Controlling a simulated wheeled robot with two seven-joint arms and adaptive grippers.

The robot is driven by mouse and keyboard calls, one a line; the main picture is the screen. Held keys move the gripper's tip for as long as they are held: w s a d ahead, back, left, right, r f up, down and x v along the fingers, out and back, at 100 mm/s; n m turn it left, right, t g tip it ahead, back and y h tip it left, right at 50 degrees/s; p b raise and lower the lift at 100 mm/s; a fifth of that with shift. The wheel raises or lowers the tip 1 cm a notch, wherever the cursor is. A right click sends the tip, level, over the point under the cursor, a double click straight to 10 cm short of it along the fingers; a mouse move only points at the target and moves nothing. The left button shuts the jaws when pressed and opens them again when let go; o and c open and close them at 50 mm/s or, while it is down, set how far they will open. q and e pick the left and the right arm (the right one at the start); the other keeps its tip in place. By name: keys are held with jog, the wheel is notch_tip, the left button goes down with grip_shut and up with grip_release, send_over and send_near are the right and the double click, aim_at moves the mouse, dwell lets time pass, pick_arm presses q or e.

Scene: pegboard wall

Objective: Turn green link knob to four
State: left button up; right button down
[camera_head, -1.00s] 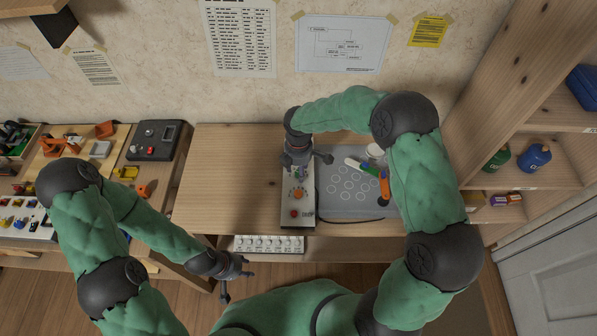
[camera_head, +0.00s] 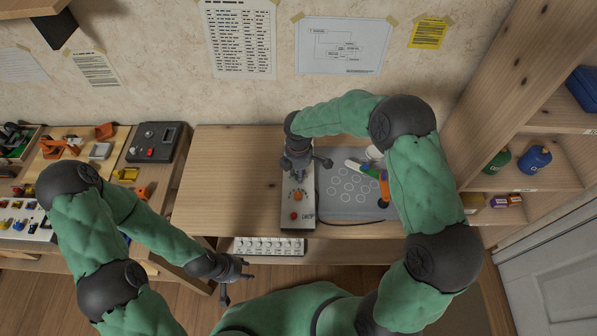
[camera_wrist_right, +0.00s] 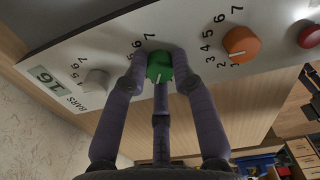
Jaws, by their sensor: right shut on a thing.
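The green knob (camera_wrist_right: 159,67) sits on a pale control panel (camera_wrist_right: 185,30) in the right wrist view. My right gripper (camera_wrist_right: 160,74) has its three dark fingers closed around that knob. The numerals 6 and 7 show beside the knob; its lower numerals are hidden by the fingers. A pale mark shows at the knob's lower part, but its exact reading is unclear. In the head view the panel (camera_head: 297,222) lies on the table, and my right gripper (camera_head: 299,170) covers its far part. My left gripper (camera_head: 236,279) is empty, with fingers spread, in front of the table.
An orange knob (camera_wrist_right: 240,41) and a red button (camera_wrist_right: 310,36) are beside the green knob; a grey knob (camera_wrist_right: 96,80) and a display (camera_wrist_right: 47,80) are on its other side. A grey mat (camera_head: 350,207) lies right of the panel. The wooden table (camera_head: 225,190) is clear left of it.

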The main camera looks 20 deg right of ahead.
jog(key=m, duration=0.5)
jog(key=shift+m, duration=0.4)
jog(key=m, duration=0.5)
jog(key=shift+b, duration=0.3)
jog(key=shift+m, duration=0.4)
jog(key=c, duration=1)
grip_release()
notch_tip(320, 180, up, 12)
